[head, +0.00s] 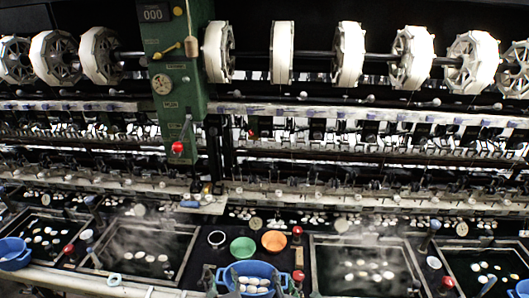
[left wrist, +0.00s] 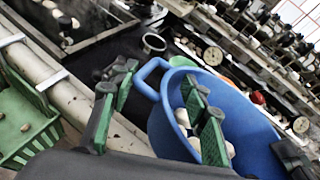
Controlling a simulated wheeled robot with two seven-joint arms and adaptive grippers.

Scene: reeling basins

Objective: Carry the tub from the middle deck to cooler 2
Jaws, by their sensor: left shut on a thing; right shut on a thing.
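A blue tub (head: 262,269) with several white cocoons in it is at the bottom middle of the head view, in front of the deck between two basins. The tub (left wrist: 262,128) also fills the right of the left wrist view, with its loop handle at the upper left. My left gripper (head: 214,280) is shut on the tub's left side; its green-padded fingers (left wrist: 158,108) show near the handle. My right gripper (head: 297,281) is shut on the tub's right side. I cannot tell which thing is cooler 2.
A green bowl (head: 243,258), an orange bowl (head: 274,241) and a white ring (head: 217,239) lie just behind the tub. Steaming basins stand left (head: 185,270) and right (head: 318,262). Another blue tub (head: 13,264) is at far left. A green crate (left wrist: 22,150) shows in the left wrist view.

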